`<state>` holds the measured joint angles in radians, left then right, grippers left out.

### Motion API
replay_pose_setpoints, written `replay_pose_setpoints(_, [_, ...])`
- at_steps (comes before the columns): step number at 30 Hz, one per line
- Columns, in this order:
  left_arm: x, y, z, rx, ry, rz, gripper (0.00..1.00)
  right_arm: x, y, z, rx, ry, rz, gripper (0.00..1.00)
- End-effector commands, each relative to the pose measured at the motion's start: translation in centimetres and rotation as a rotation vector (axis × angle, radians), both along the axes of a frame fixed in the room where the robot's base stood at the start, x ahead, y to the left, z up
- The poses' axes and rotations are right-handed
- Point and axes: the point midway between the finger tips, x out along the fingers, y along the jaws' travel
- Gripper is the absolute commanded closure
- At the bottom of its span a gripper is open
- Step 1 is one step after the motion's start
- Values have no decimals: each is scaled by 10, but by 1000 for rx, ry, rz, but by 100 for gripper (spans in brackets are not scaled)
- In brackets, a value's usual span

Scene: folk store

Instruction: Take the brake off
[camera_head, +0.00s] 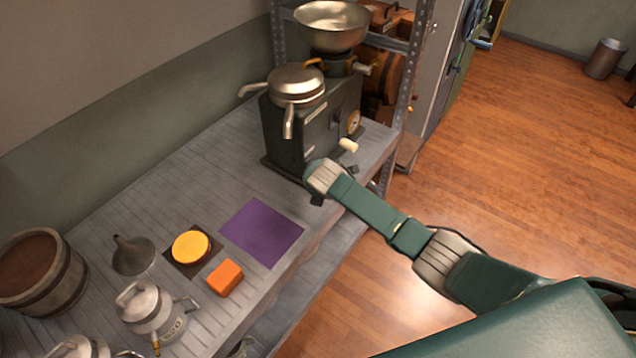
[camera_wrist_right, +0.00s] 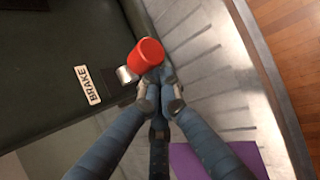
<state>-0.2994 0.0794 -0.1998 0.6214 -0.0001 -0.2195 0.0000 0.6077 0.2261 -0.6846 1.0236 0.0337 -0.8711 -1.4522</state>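The dark green machine (camera_head: 296,135) stands on the shelf's far end. In the right wrist view, its side carries a white BRAKE label (camera_wrist_right: 88,86). Beside the label, a red knob (camera_wrist_right: 147,54) sits on a short metal lever (camera_wrist_right: 125,74). My right gripper (camera_wrist_right: 161,84) has its fingertips close together right at the knob. I cannot tell whether they hold it. In the head view, my right gripper (camera_head: 317,197) is low by the machine's front corner, mostly hidden by my wrist, and the brake is hidden. My left gripper is not in view.
On the shelf (camera_head: 120,215) are a purple mat (camera_head: 262,232), a yellow disc (camera_head: 191,247), an orange block (camera_head: 225,278), a funnel (camera_head: 133,255), a metal pot (camera_head: 150,310) and a wooden barrel (camera_head: 42,272). A metal post (camera_head: 412,65) rises behind the machine. The wooden floor at right is open.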

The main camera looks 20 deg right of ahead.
Motion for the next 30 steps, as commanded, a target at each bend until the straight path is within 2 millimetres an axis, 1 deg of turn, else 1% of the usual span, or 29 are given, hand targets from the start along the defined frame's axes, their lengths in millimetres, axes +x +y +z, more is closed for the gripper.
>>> replay_pose_setpoints(1, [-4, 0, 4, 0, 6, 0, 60, 6, -1, 7, -28, 32, -4, 100])
replay_pose_setpoints(3, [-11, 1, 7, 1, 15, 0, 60, 9, -1, 9, -66, 81, -3, 100])
replay_pose_setpoints(6, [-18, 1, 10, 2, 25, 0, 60, 9, 0, 11, -114, 146, -3, 100])
replay_pose_setpoints(8, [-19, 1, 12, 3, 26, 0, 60, 7, -1, 10, -114, 147, -2, 100])
replay_pose_setpoints(11, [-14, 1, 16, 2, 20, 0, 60, 7, -1, 13, -111, 145, -1, 100])
replay_pose_setpoints(15, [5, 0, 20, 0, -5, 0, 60, 8, 0, 15, -109, 144, -1, 100])
replay_pose_setpoints(18, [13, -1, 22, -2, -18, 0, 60, 8, 1, 16, -109, 144, -1, 100])
replay_pose_setpoints(22, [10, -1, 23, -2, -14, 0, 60, 9, 1, 17, -110, 143, -1, 100])
replay_pose_setpoints(30, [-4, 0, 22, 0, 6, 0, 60, 9, 1, 18, -109, 140, 0, 100])
